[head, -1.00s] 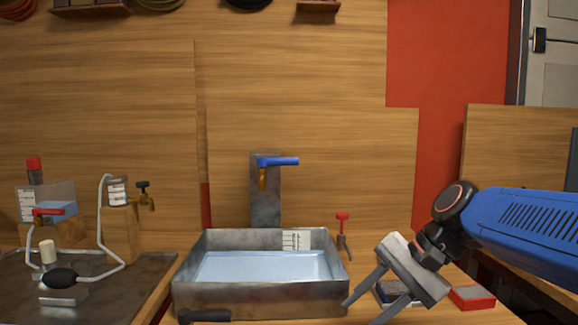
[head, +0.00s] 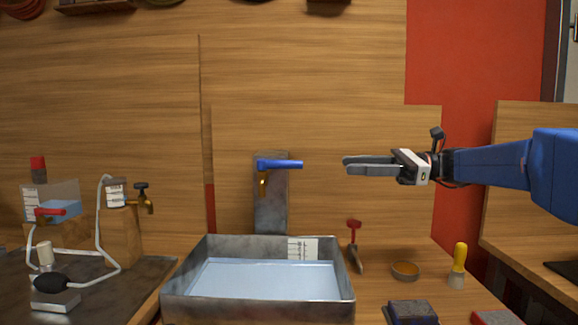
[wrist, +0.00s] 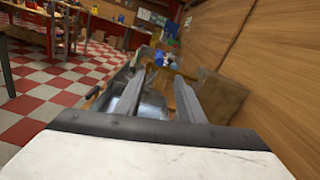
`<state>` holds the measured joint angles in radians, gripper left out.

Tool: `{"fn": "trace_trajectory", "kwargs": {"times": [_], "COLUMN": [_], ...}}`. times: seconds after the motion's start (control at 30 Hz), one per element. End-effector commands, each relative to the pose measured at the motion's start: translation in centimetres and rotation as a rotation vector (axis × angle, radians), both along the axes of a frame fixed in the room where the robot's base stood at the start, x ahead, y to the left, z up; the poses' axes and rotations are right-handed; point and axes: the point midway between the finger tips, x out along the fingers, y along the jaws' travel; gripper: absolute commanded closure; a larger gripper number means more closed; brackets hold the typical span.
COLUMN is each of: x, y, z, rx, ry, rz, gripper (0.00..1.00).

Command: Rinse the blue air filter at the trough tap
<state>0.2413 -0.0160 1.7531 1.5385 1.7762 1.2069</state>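A dark blue block with a grey top (head: 411,312), which looks like the blue air filter, lies on the bench right of the trough, partly cut off by the lower edge of the head view. The metal trough (head: 180,304) holds water. The tap (head: 270,205) stands behind it, with a blue lever (head: 281,164) pointing right and a brass spout (head: 263,184). My gripper (head: 345,165) is level, right of the lever and at about its height, apart from it. In the wrist view my gripper (wrist: 157,82) has its fingers apart with nothing held; a blue part ahead (wrist: 159,57) appears to be the lever.
A red-edged block (head: 497,318), a round dish (head: 405,270), a yellow-handled brush (head: 458,266) and a red-handled tool (head: 355,245) are on the bench at right. A tube and bulb apparatus (head: 60,285) stands at left. A wooden wall is behind the tap.

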Motion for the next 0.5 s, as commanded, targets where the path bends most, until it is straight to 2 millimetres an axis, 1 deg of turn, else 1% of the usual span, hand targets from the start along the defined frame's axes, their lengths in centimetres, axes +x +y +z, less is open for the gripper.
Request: {"fn": "trace_trajectory", "kwargs": {"times": [0.5], "x": [0.1], "y": [7.5], "z": [-0.1], "rx": [-0.002], "ry": [-0.001], "rz": [0.003], "gripper": [0.64]}}
